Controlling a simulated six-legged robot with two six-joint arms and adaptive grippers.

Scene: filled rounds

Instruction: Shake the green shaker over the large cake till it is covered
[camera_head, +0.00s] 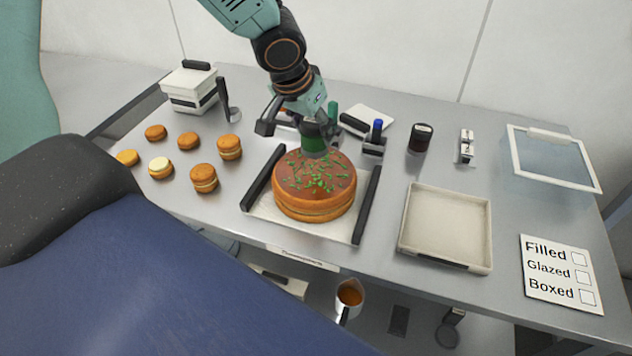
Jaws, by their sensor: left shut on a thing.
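The large cake (305,203) is a round brown layered cake on a white tray with dark side bars (257,180). Green sprinkles lie across the middle of its top; bare brown shows around the edge. My left gripper (312,128) is shut on the green shaker (315,146) and holds it over the far part of the cake. The shaker's lower end points down at the cake; its upper part is hidden by the gripper. My right gripper is not in view.
Several small round cakes (203,178) stand at the left. A white box (188,88) and a ladle (229,105) are behind them. An empty beige tray (445,225), a dark jar (420,138), a glass-topped lid (552,158) and a checklist card (560,273) are at the right.

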